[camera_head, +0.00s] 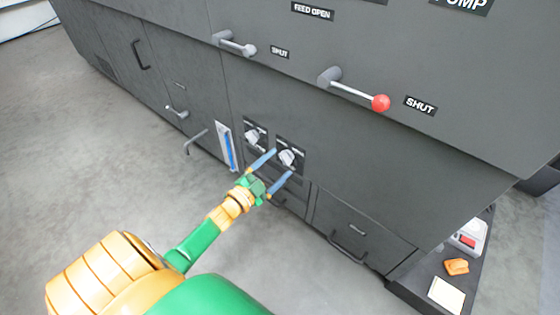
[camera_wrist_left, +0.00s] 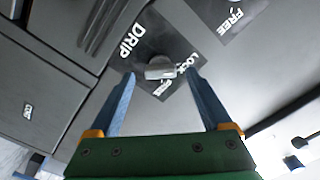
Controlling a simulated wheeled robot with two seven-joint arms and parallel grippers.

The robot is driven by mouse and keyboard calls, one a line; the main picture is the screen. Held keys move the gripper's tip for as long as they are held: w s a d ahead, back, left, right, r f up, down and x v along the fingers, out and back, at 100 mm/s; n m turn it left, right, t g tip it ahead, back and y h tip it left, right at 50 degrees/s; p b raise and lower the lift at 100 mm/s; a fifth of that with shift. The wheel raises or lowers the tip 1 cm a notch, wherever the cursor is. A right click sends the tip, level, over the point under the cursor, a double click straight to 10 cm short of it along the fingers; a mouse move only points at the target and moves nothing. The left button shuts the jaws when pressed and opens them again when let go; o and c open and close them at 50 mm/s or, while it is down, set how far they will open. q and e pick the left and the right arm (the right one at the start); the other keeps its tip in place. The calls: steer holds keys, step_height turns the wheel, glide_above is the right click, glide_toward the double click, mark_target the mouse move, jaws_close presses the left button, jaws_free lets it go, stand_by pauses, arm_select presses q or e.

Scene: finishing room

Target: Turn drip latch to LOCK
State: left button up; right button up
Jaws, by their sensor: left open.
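The drip latch is a pale grey knob (camera_head: 287,158) on a dark plate low on the machine's front panel. In the left wrist view the knob (camera_wrist_left: 160,68) sits on a plate (camera_wrist_left: 128,60) marked DRIP, with LOCK and FREE lettering beside it. Which mark the knob points at is hard to tell. My left gripper (camera_head: 282,164) is open, its two blue fingers on either side of the knob. In the left wrist view the gripper (camera_wrist_left: 160,74) shows the knob between its fingertips; contact cannot be told. My right gripper is not in view.
A second similar latch (camera_head: 252,138) is just left of the drip latch. A red-tipped lever (camera_head: 380,103) and a grey handle (camera_head: 235,44) stick out above. Drawer handles (camera_head: 347,247) are below. A shelf with an orange item (camera_head: 456,267) is at lower right.

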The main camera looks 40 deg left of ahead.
arm_select(q)
steer(key=s+p, duration=0.1)
steer(key=s, duration=0.4)
steer(key=shift+a, duration=0.2)
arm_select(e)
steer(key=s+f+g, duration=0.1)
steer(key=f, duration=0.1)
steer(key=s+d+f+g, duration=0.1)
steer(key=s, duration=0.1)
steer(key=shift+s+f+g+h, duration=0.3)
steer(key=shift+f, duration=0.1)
arm_select(q)
steer(key=shift+f, duration=0.1)
